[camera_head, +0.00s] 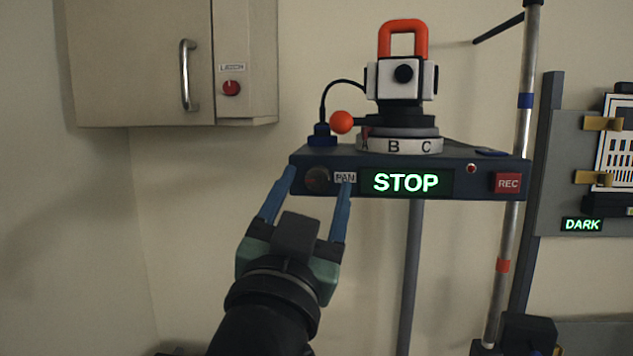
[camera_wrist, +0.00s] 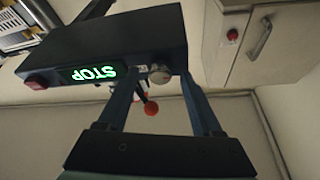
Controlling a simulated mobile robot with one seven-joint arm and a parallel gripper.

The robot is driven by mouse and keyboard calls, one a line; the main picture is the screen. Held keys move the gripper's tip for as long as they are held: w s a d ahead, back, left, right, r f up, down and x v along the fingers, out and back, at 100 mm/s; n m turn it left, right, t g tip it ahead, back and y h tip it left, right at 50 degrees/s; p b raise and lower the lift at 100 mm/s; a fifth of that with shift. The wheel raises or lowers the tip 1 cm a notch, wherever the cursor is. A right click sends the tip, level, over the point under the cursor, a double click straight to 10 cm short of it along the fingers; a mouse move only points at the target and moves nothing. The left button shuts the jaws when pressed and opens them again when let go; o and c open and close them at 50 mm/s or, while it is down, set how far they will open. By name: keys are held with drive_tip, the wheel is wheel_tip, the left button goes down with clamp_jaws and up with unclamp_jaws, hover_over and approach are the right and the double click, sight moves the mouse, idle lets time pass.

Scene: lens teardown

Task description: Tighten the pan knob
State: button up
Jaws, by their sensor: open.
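The pan knob (camera_head: 318,179) is a small dark round knob on the left of the front face of a dark box (camera_head: 466,183), beside a "PAN" label (camera_head: 345,178). My gripper (camera_head: 318,176) is open, its two blue fingers apart, one to each side of the knob in the head view. In the wrist view the knob (camera_wrist: 160,73) shows as a pale round shape between the fingers (camera_wrist: 158,82), nearer the right one. I cannot tell whether a finger touches it. The box's display (camera_head: 406,183) reads "STOP" in green.
A red REC button (camera_head: 508,183) is at right. A cabinet (camera_head: 140,60) hangs upper left; a pole (camera_head: 515,150) stands right.

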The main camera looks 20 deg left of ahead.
clamp_jaws()
idle(0.3)
drive_tip(key=shift+f+m+b, duration=0.1)
drive_tip(key=shift+m+b, duration=0.3)
drive_tip(key=shift+m, duration=0.1)
drive_tip(key=m+h+b, duration=0.1)
drive_tip(key=m, duration=0.1)
drive_tip(key=m+h+b, duration=0.2)
drive_tip(key=m, duration=0.1)
drive_tip(key=shift+a, duration=0.2)
drive_tip(key=m+b, duration=0.1)
drive_tip(key=m, duration=0.1)
drive_tip(key=m+g+h, duration=0.1)
drive_tip(key=m, duration=0.1)
drive_tip(key=m+h+b, duration=0.1)
drive_tip(key=shift+s+a+r+m+g+b, duration=0.1)
drive_tip(key=shift+r+m+g+b, duration=0.15)
drive_tip(key=shift+m+g+b, duration=0.15)
drive_tip(key=m, duration=0.1)
drive_tip(key=m+g, duration=0.1)
drive_tip(key=m, duration=0.2)
drive_tip(key=shift+r+m+g+h+b, duration=0.25)
drive_tip(key=shift+m+g+h+b, duration=0.05)
drive_tip(key=shift+m+g+h, duration=0.1)
drive_tip(key=shift+r+m+g, duration=0.15)
drive_tip(key=shift+m+g, duration=0.65)
drive_tip(key=shift+m, duration=1.2)
